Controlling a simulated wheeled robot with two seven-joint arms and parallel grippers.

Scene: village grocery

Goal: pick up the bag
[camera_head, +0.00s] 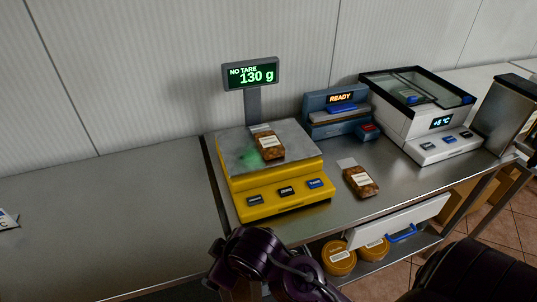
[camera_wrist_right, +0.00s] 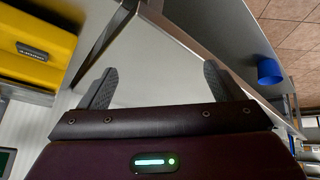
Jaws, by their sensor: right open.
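One bag (camera_head: 271,147), with brown contents and a white label, lies on the metal plate of the yellow scale (camera_head: 284,202). A second similar bag (camera_head: 361,182) lies on the counter to the right of the scale. The scale's display (camera_head: 251,75) reads 130 g and NO TARE. My right gripper (camera_wrist_right: 160,70) is open in the right wrist view, with nothing between its fingers. A corner of the yellow scale (camera_wrist_right: 35,40) shows there at the upper left; no bag shows. My left gripper is not in view.
A blue device reading READY (camera_head: 338,112) and a white machine (camera_head: 418,112) stand behind the second bag. Below the counter edge are a white panel with a blue handle (camera_head: 403,234) and round yellow containers (camera_head: 339,258). The counter left of the scale (camera_head: 110,215) is mostly clear.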

